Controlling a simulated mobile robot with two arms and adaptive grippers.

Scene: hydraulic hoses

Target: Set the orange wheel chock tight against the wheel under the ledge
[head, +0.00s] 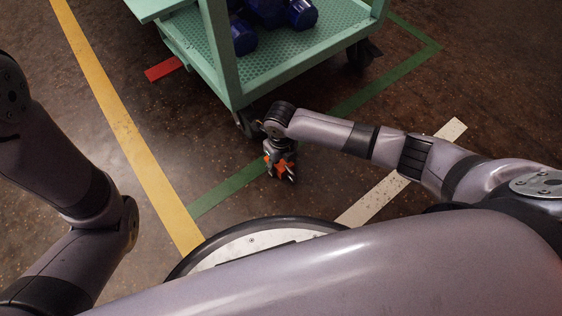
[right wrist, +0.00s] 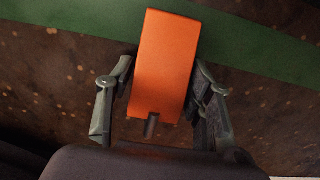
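The orange wheel chock (right wrist: 166,50) sits between the two fingers of my right gripper (right wrist: 163,82) in the right wrist view, with a finger against each side. In the head view the right gripper (head: 281,173) points down close to the floor, and orange parts of the chock (head: 286,166) show around its fingers. The cart's near caster wheel (head: 247,123) is under the corner of the green cart's lower shelf, just behind and left of the right wrist, which partly hides it. A gap separates chock and wheel. My left gripper is out of view.
Yellow (head: 118,118), green (head: 225,187), white (head: 370,203) and red (head: 163,69) markings cross the dark floor. Floor left of the gripper is clear.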

